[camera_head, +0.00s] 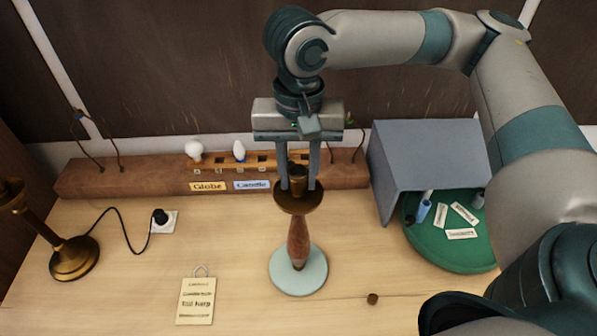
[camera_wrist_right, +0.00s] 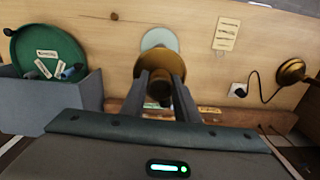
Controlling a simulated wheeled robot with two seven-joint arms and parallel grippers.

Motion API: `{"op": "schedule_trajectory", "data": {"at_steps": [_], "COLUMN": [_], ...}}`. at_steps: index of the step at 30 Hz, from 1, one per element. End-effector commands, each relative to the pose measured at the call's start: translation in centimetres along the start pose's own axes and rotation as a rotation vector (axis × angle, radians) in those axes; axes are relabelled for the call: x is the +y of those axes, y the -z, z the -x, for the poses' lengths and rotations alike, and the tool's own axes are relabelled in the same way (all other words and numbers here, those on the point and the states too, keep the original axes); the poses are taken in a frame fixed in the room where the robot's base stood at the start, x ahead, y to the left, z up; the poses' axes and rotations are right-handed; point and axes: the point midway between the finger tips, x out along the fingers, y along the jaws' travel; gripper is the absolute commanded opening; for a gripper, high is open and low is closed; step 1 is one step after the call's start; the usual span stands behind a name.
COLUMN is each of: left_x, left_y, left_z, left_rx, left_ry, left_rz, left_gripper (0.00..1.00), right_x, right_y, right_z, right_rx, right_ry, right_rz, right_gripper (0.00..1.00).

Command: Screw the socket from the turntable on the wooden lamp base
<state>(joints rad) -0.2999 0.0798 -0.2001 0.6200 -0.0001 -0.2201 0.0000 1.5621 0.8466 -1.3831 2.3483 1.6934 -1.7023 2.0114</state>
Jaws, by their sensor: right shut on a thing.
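The wooden lamp base (camera_head: 298,240) stands upright on a pale round foot (camera_head: 298,270) in the middle of the table, with a brass dish (camera_head: 298,197) at its top. My right gripper (camera_head: 299,183) points down over it, shut on a dark brass socket (camera_head: 298,172). The socket is upright over the middle of the dish; I cannot tell how far it is seated. The right wrist view shows the socket (camera_wrist_right: 158,88) between the fingers, with the dish (camera_wrist_right: 150,65) beyond. The green turntable (camera_head: 450,250) is at the right, partly under a grey cover. My left gripper is not in view.
A wooden rack (camera_head: 130,178) at the back holds a globe bulb (camera_head: 194,151) and a candle bulb (camera_head: 239,151). A brass lamp (camera_head: 74,257) with a cord to an outlet (camera_head: 163,221) stands left. A tag (camera_head: 196,300) and small brown piece (camera_head: 372,298) lie in front.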

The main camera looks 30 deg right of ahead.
Motion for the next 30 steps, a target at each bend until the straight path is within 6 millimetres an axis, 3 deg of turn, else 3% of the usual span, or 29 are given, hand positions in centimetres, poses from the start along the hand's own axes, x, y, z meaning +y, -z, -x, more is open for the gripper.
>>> {"op": "schedule_trajectory", "data": {"at_steps": [7,24,30], "left_x": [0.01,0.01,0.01], "left_y": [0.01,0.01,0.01], "left_z": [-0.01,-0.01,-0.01], "left_rx": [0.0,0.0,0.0], "left_ry": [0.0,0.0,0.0], "left_rz": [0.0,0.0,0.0], "left_gripper": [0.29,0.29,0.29], "right_x": [-0.03,-0.08,-0.07], "right_y": [0.0,0.01,0.02], "right_z": [-0.05,-0.09,-0.1], "right_rx": [0.0,0.0,0.001], "right_ry": [0.0,0.0,-0.001], "right_rz": [-0.07,-0.637,-0.701], "right_gripper": [0.08,0.08,0.08]}}
